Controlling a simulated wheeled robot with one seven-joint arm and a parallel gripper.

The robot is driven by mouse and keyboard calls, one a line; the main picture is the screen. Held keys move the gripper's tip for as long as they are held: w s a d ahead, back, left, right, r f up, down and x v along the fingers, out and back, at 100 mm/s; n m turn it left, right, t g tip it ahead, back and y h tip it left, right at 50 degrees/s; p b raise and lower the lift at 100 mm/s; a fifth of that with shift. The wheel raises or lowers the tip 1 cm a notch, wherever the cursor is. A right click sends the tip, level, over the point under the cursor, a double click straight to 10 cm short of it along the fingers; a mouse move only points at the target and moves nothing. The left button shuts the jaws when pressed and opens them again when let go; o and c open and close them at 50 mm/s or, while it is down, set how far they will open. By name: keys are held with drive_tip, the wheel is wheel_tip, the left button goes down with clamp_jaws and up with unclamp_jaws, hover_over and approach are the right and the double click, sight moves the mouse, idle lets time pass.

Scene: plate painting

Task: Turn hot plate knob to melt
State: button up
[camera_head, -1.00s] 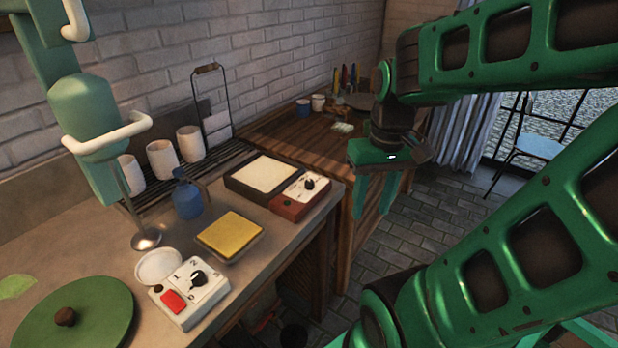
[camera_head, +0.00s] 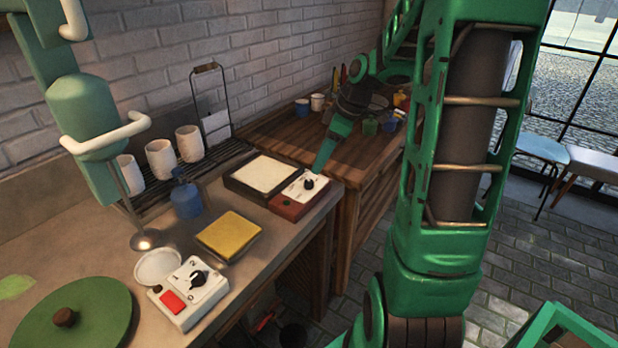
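The hot plate (camera_head: 262,174) has a pale square top in a dark frame and sits at the far right end of the grey counter. Its control panel (camera_head: 298,192) is white and red-brown, with a small black knob (camera_head: 309,183). My gripper (camera_head: 319,166) points down and left just behind the knob, its tip close to it. I cannot tell whether it touches the knob. The fingers overlap from this angle, so their gap is hidden. The knob's markings are too small to read.
A white control box (camera_head: 190,292) with a black dial and red switch stands at the counter front. A wooden table (camera_head: 280,132) with cups stands behind the hot plate.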

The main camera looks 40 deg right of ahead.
sight(309, 180)
drive_tip(key=x, duration=0.7)
drive_tip(key=shift+f, duration=0.1)
clamp_jaws()
